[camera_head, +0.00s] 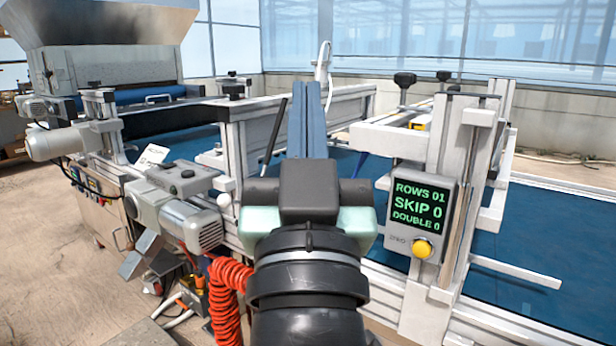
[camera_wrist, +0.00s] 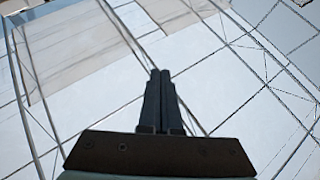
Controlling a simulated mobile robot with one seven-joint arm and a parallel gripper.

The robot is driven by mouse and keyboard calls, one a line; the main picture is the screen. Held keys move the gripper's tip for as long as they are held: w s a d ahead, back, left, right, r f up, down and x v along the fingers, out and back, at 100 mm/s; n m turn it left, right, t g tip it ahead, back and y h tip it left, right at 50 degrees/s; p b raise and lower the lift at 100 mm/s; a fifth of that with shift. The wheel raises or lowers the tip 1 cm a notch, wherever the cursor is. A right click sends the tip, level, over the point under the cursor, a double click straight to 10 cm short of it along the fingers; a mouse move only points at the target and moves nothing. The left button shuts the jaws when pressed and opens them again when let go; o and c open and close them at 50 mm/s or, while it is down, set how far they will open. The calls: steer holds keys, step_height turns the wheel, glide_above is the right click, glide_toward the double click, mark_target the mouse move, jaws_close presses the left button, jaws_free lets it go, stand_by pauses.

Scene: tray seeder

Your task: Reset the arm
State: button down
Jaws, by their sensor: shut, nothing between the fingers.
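My gripper (camera_head: 305,88) stands in the middle of the head view, at the end of my black arm, with its two long fingers side by side and pointing up. In the wrist view my gripper (camera_wrist: 160,74) shows dark fingers pressed together with nothing between them. Behind them is only the pale glazed roof with its thin bars, so the wrist camera faces upward. In the head view my gripper covers part of the seeder line behind it. I cannot tell how far apart they are.
A control box (camera_head: 418,215) with a green display reading "ROWS 01, SKIP 0, DOUBLE 0" and a yellow button (camera_head: 423,249) is right of my arm. A motor (camera_head: 190,222) and a coiled orange hose (camera_head: 229,300) are left. A metal hopper (camera_head: 105,45) stands far left. Bare floor lies at lower left.

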steer(key=s+r+t+p, duration=0.1)
steer(key=s+r+t, duration=0.1)
steer(key=s+r, duration=0.7)
step_height(320, 180, up, 31)
steer(key=w+p, duration=0.1)
steer(key=p, duration=3.1)
steer(key=shift+w, duration=0.15)
steer(key=shift+f, duration=0.1)
